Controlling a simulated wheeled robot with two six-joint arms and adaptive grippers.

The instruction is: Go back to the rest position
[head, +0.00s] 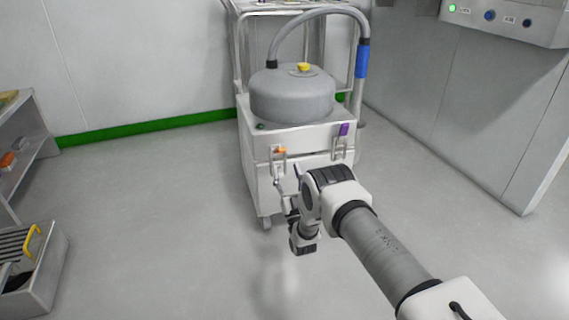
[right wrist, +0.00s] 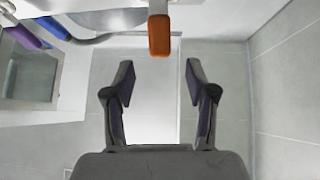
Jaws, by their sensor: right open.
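My right gripper (head: 287,177) is in front of the white wheeled unit (head: 312,138), just below its orange-tipped latch (head: 280,150). In the right wrist view the two fingers of this gripper (right wrist: 159,75) are spread wide with nothing between them. The orange grip (right wrist: 159,35) shows beyond and above the fingertips there, apart from them in the picture. My right arm comes in from the lower right. My left gripper is in neither view.
A grey drum (head: 292,95) with a yellow knob and hose sits on the unit, with a purple latch (head: 344,129) at right. A shelf (head: 30,146) and a grey bin (head: 48,278) stand left. A control panel (head: 508,22) is upper right. Floor around is clear.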

